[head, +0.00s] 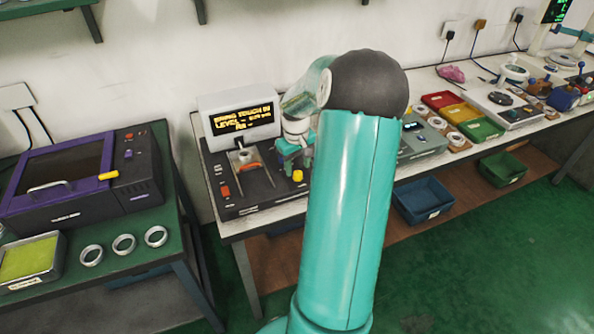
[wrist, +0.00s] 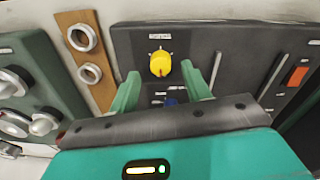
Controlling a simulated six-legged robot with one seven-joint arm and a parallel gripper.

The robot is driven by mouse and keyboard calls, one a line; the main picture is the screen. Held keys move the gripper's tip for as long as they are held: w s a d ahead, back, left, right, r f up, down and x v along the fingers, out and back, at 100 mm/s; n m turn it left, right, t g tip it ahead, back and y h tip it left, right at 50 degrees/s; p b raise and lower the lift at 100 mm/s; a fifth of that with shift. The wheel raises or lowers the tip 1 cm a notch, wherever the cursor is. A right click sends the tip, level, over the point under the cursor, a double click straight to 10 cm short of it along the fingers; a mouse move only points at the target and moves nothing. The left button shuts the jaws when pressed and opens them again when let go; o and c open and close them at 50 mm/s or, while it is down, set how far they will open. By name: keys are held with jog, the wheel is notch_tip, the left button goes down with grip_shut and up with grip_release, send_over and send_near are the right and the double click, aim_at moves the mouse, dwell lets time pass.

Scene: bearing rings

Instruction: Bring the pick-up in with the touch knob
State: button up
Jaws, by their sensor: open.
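The tester is a dark panel (head: 235,205) on the bench, with a small white-framed screen (head: 243,120) behind it showing yellow text that begins "BRING TOUCH IN". A yellow knob (head: 298,176) sits at the panel's right front corner; it also shows in the wrist view (wrist: 160,64), with a dark pointer mark. My gripper (head: 294,155) hangs over this corner. In the wrist view its two green fingers (wrist: 160,72) are apart, one on each side of the yellow knob, with gaps visible. A fixture with orange parts (head: 247,160) stands mid-panel; I cannot pick out the pick-up itself.
Slots and an orange switch (wrist: 298,76) lie to the right in the wrist view. A grey box with knobs (head: 422,140) stands to the right. Several rings (head: 123,244) lie on the left green table.

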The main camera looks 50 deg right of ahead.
aim_at(298, 176)
jog(key=shift+f, duration=1.35)
jog(key=c, duration=1)
jog(key=shift+m, duration=0.3)
jog(key=m, duration=0.6)
jog(key=shift+w, duration=0.1)
jog(key=m, duration=0.7)
